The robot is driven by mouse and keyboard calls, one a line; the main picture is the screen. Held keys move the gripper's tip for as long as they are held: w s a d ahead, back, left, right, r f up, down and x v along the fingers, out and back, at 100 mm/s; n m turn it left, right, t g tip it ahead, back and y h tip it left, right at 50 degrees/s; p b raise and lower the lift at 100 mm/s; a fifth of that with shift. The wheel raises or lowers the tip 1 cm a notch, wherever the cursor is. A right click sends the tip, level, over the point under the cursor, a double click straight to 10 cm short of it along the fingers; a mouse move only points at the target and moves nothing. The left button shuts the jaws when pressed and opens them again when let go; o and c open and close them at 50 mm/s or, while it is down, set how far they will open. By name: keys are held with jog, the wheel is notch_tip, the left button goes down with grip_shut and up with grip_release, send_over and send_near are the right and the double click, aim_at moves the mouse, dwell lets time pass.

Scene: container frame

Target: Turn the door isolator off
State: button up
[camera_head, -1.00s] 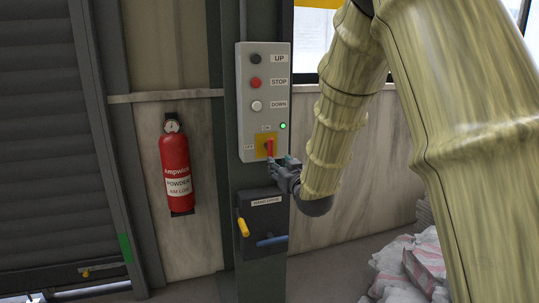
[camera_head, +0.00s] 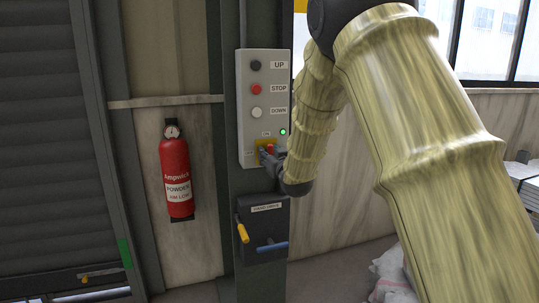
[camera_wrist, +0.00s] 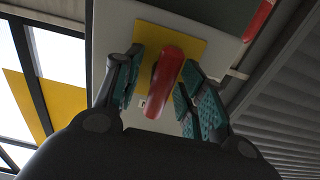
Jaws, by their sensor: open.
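The door isolator is a red rotary handle (camera_wrist: 164,82) on a yellow plate (camera_wrist: 195,47), low on the grey control panel (camera_head: 246,111). In the head view the handle (camera_head: 271,149) is partly covered by my gripper (camera_head: 269,158). A green lamp (camera_head: 283,131) is lit just above and right of it. In the wrist view my gripper (camera_wrist: 160,85) is open, with one teal-padded finger on each side of the red handle. Whether either finger touches the handle I cannot tell. In the head view the ON label shows above the handle.
Above the isolator are the UP (camera_head: 256,65), STOP (camera_head: 256,89) and DOWN (camera_head: 257,113) buttons. A dark box (camera_head: 264,228) with a yellow lever (camera_head: 243,233) and a blue one sits below the panel. A red extinguisher (camera_head: 176,175) hangs to the left. White sacks (camera_head: 390,278) lie lower right.

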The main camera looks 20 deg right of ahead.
jog(key=shift+w, duration=0.25)
grip_shut()
